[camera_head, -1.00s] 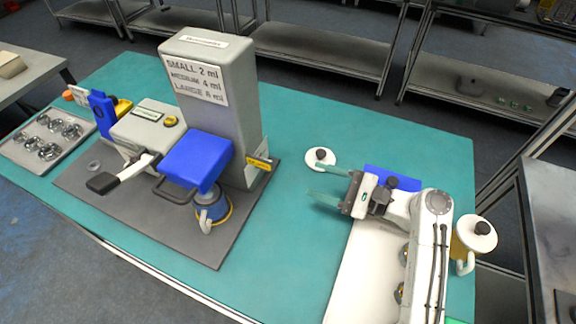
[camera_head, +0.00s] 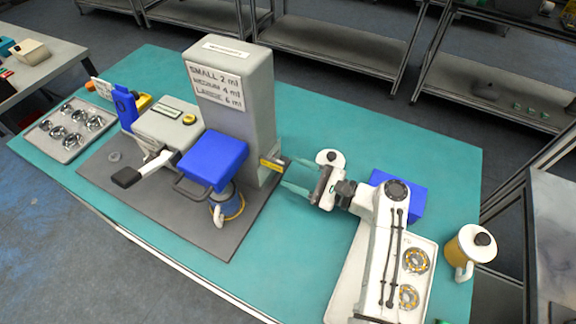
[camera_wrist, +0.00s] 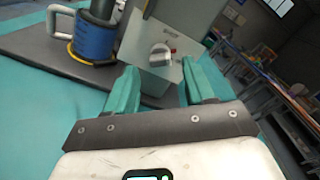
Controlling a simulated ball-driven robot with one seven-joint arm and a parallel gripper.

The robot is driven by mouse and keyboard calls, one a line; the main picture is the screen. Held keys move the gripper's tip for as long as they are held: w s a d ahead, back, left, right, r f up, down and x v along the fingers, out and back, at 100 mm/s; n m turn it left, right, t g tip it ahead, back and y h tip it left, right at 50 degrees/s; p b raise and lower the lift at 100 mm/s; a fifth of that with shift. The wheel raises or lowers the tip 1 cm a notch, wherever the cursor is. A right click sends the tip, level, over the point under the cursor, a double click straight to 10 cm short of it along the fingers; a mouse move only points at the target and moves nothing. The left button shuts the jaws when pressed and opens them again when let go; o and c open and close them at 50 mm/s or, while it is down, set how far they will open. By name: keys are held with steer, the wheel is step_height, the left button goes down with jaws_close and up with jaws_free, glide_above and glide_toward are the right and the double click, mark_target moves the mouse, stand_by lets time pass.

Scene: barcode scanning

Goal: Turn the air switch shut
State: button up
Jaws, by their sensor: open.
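The air switch (camera_wrist: 160,56) is a pale rotary knob on a light grey face of the machine in the wrist view. In the head view that side of the machine carries a small yellow plate (camera_head: 271,164), and the knob itself is hard to make out. My gripper (camera_head: 287,173) has teal fingers pointing left at the machine's right side. In the wrist view the open fingers (camera_wrist: 157,85) stand to either side of the knob, short of it and empty. I cannot tell the exact gap.
The grey machine (camera_head: 233,110) stands on a dark mat (camera_head: 190,230). A blue cup (camera_wrist: 93,42) sits beneath its blue head (camera_head: 213,160). A blue box (camera_head: 408,198), a parts tray (camera_head: 425,300) and an orange jug (camera_head: 466,252) stand right.

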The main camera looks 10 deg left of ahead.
mark_target(276, 165)
steer(key=shift+x, duration=1.2)
steer(key=shift+c, duration=0.3)
jaws_close()
steer(key=shift+f, duration=0.1)
steer(key=n+b, duration=0.2)
steer(key=n, duration=0.1)
steer(key=n+b, duration=0.1)
steer(key=shift+d+f, duration=0.1)
steer(key=shift+f, duration=0.15)
steer(key=n+b, duration=0.4)
steer(key=shift+r+n+b, duration=0.1)
steer(key=shift+n+b, duration=0.9)
steer(key=shift+n, duration=0.1)
steer(key=shift+r, duration=0.1)
